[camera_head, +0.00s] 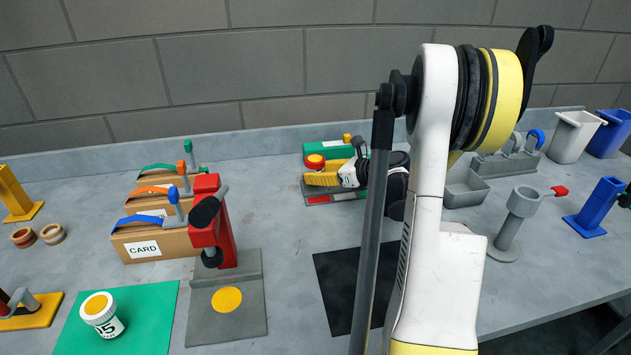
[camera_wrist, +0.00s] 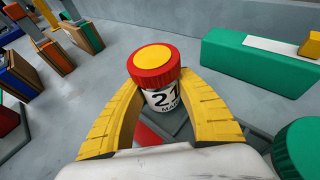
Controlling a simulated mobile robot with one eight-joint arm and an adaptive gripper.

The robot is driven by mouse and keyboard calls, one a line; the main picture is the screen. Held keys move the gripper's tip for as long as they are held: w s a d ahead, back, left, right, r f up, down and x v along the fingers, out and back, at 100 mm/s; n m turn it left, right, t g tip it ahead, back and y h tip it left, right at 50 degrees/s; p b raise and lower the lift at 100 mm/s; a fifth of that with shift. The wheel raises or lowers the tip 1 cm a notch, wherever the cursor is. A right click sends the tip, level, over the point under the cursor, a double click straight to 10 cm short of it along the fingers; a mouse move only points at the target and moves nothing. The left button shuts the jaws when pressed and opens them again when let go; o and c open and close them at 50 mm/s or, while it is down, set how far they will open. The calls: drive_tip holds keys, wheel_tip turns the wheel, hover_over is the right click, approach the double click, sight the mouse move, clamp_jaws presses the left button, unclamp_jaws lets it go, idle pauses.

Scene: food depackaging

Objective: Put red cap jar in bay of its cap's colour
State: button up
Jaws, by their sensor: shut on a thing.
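The red cap jar (camera_head: 315,161) has a yellow disc on its cap and a white body. In the wrist view the jar (camera_wrist: 162,98) stands about upright between the yellow fingers, and its label reads 21. My gripper (camera_head: 320,178) is shut on it; the fingers (camera_wrist: 163,92) wrap both sides. The jar is over or in a low rack at the back middle. A red-fronted part (camera_head: 322,198) of the rack shows in front and a green block (camera_head: 326,156) behind. I cannot tell whether the jar's base touches the rack.
A green round cap (camera_wrist: 302,148) is close to my gripper's right. Card boxes (camera_head: 150,241) with coloured handles and a red press (camera_head: 212,225) stand left. My arm hides some of the table.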

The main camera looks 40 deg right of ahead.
drive_tip(key=shift+f, duration=0.75)
drive_tip(key=shift+f, duration=0.15)
drive_tip(key=o, duration=1.2)
drive_tip(key=shift+r, duration=0.3)
drive_tip(key=p+v, duration=0.3)
drive_tip(key=v, duration=0.8)
drive_tip(key=shift+s+d, duration=0.15)
drive_tip(key=shift+s, duration=0.35)
